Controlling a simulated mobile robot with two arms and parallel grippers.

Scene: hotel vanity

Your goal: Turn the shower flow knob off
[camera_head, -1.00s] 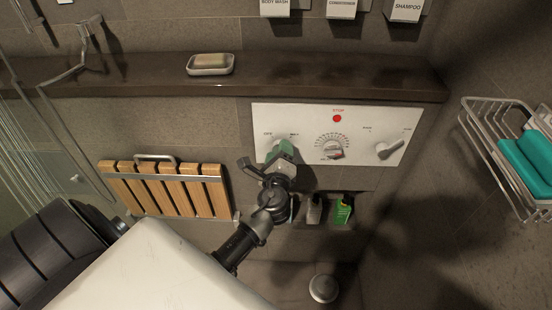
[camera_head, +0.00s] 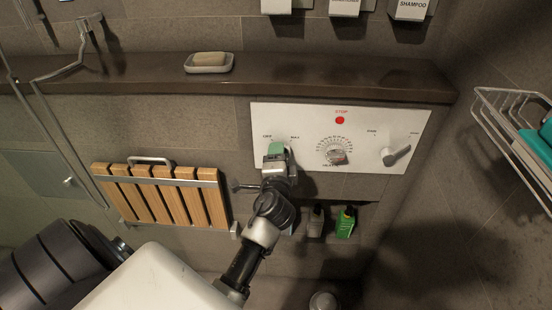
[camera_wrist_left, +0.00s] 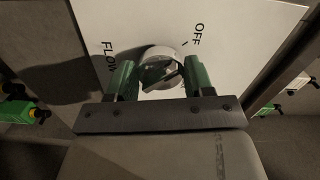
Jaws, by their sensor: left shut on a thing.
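The white control panel (camera_head: 370,122) is on the tiled wall under a dark ledge. The flow knob (camera_wrist_left: 160,68) is round and metallic with a raised grip bar, and sits at the panel's left end, beside the words FLOW and OFF in the left wrist view. My left gripper (camera_head: 276,150) covers it in the head view, with OFF and MAX printed above. In the wrist view the green fingers of my left gripper (camera_wrist_left: 160,76) stand on either side of the knob, shut on it. My right gripper is not in view.
A heat dial (camera_head: 336,157) and a lever knob (camera_head: 397,155) are right of the flow knob on the panel. A folded wooden seat (camera_head: 160,192) is at left. A niche with a green bottle (camera_head: 345,222) is below. A wire basket (camera_head: 515,135) is at right.

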